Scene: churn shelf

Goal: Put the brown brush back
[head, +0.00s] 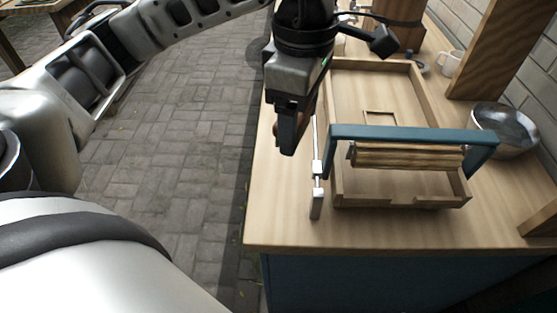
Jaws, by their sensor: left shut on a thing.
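My left gripper (290,135) points down over the left part of the wooden counter, just left of the wooden tray. It is shut on a brown thing (308,112), of which only a narrow strip shows beside the fingers. It looks like the brown brush, but the fingers hide most of it and I cannot make out its shape. My right gripper is not in view.
The wooden tray (432,95) holds a wooden roller (405,156) under a blue frame (410,135). A metal upright (316,200) stands at its left. A metal bowl (505,128), white mug (450,63) and wooden post (495,50) are right. The counter's front left (285,225) is clear.

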